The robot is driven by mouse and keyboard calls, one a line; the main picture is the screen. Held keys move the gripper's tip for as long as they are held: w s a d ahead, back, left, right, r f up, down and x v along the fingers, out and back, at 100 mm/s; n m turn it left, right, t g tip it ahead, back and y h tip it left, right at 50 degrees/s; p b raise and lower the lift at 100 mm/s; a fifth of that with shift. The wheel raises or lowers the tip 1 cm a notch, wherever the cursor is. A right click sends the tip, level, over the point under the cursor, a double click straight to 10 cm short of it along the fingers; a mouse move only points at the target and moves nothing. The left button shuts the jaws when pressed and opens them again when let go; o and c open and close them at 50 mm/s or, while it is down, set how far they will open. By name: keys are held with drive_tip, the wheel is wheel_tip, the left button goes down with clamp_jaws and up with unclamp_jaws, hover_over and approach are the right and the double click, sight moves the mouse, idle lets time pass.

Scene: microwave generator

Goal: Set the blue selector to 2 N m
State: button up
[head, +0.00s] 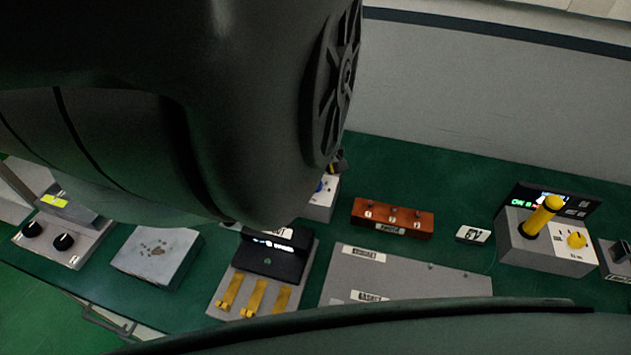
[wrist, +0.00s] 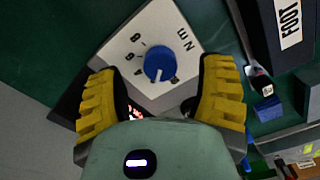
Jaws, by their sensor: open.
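The blue selector (wrist: 160,63) is a round knob on a pale grey panel (wrist: 133,38) in the wrist view. Several dark marks and the letters "N m" are printed around it, turned in this view. A pale mark shows on the knob's lower side; its exact setting is too small to tell. My gripper (wrist: 161,78) is open, with one yellow ribbed finger on each side of the knob and no visible contact. In the head view my arm hides most of this unit; only part of its box (head: 321,206) shows.
A box labelled "FOOT" (wrist: 290,22) stands right of the selector in the wrist view. In the head view, an orange-brown switch block (head: 392,218) sits right of the selector's box, and a black unit with yellow levers (head: 255,290) is in front. Green bench (head: 450,180) shows free behind.

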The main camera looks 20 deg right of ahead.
drive_tip(key=shift+w+r, duration=0.15)
drive_tip(key=shift+r, duration=2.2)
